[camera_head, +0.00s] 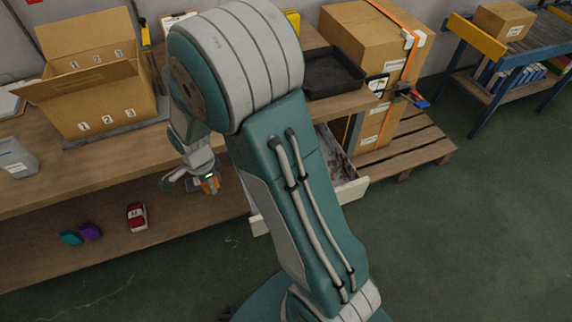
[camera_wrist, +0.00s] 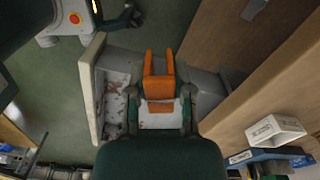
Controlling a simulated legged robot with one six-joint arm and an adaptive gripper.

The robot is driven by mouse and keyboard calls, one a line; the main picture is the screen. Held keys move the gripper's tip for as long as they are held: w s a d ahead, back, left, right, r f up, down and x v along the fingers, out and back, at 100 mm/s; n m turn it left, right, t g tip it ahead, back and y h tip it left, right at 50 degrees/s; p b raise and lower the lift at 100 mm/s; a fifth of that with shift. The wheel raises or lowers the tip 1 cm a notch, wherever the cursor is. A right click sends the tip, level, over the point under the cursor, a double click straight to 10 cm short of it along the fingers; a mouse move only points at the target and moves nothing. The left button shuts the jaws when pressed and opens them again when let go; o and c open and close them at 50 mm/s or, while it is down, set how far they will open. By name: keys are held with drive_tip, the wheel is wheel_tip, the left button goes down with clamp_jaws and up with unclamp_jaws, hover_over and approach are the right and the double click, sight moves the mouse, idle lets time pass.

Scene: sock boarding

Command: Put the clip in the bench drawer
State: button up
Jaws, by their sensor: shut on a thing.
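My gripper (camera_wrist: 160,95) is shut on the orange clip (camera_wrist: 161,72), which sticks out beyond the fingertips. In the wrist view the drawer's pale front panel (camera_wrist: 91,88) is left of the gripper. Its speckled inside shows behind and beside the fingers. The clip appears over the drawer there, but its height above it cannot be told.
The wooden bench (camera_head: 30,190) carries an open carton (camera_head: 100,75) and a black tray (camera_head: 333,72). A red-and-white item (camera_head: 137,217) and teal and purple items (camera_head: 80,235) lie on the lower shelf. Stacked boxes (camera_head: 372,50) stand on a pallet (camera_head: 408,148) at right. Green floor is open in front.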

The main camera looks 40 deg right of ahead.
drive_tip(key=s+d+f+m, duration=0.1)
drive_tip(key=d+f, duration=0.2)
drive_tip(key=d, duration=0.1)
drive_tip(key=s+d+f+m, duration=0.1)
drive_tip(key=s+d+f, duration=0.1)
drive_tip(key=d+f, duration=0.1)
drive_tip(key=s+d+f+m, duration=0.1)
drive_tip(key=d+f+m, duration=0.1)
drive_tip(key=d, duration=0.3)
drive_tip(key=shift+s+d+f, duration=0.25)
drive_tip(key=shift+d+f, duration=0.1)
drive_tip(key=shift+f, duration=0.05)
drive_tip(key=shift+d+f, duration=0.3)
drive_tip(key=shift+f, duration=0.25)
drive_tip(key=shift+d+f, duration=0.15)
drive_tip(key=shift+f, duration=0.75)
drive_tip(key=shift+d+f, duration=0.15)
drive_tip(key=shift+f, duration=0.75)
drive_tip(key=shift+f, duration=0.1)
drive_tip(key=o, duration=0.8)
drive_tip(key=shift+c, duration=0.2)
